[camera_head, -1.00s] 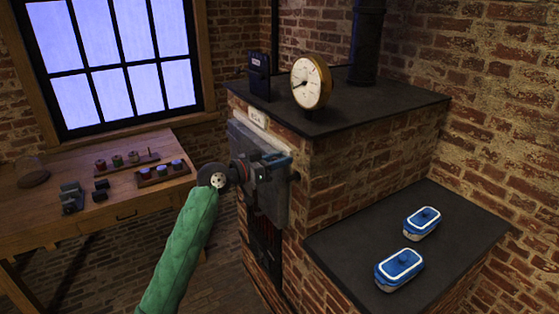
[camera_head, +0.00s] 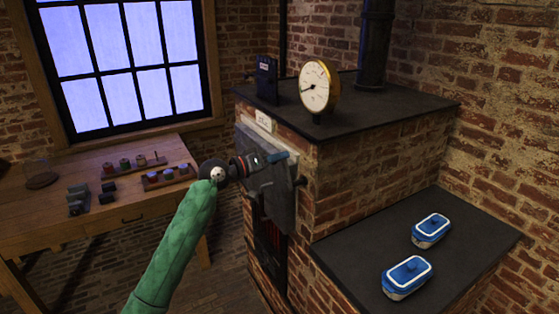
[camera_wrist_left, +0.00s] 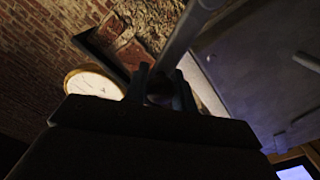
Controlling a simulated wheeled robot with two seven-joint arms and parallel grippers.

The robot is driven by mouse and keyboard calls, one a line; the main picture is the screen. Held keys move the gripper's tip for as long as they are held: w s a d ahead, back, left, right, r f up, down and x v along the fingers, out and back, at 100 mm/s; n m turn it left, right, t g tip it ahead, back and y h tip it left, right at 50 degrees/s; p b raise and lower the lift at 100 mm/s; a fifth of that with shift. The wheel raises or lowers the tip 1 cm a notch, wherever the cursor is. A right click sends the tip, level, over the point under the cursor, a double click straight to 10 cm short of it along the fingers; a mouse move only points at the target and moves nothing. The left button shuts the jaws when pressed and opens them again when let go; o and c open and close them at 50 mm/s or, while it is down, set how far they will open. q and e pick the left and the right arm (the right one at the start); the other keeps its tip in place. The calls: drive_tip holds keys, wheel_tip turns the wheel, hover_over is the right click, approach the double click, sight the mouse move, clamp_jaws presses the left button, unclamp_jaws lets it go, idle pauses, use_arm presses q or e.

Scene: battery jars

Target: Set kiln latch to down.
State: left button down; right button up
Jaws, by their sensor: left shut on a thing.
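The kiln door (camera_head: 282,205) is a grey metal plate on the front of the brick kiln (camera_head: 350,150). The kiln latch (camera_head: 278,157) shows as a short blue-grey bar near the top of the door, slanting slightly up to the right. My left gripper (camera_head: 262,161) is at the bar's left end, shut on it. In the left wrist view my gripper (camera_wrist_left: 165,88) has its two dark fingers on either side of a grey bar, the latch (camera_wrist_left: 188,38), which runs up and right. The fingers hide the gripped part. My right gripper is not in view.
A dial gauge (camera_head: 318,87) and a dark box (camera_head: 266,80) stand on the kiln top. Two blue-lidded jars (camera_head: 431,229) (camera_head: 406,275) stand on the lower ledge at right. A wooden bench (camera_head: 120,215) with small parts is at left.

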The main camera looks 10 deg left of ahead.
use_arm(q)
drive_tip(key=shift+w+a, duration=0.1)
drive_tip(key=shift+n, duration=0.3)
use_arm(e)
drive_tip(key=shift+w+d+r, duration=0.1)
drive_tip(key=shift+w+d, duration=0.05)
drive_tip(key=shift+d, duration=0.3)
use_arm(q)
drive_tip(key=c, duration=1.3)
unclamp_jaws()
drive_tip(key=shift+o, duration=0.8)
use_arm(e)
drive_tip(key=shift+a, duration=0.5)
use_arm(q)
drive_tip(key=shift+f, duration=0.1)
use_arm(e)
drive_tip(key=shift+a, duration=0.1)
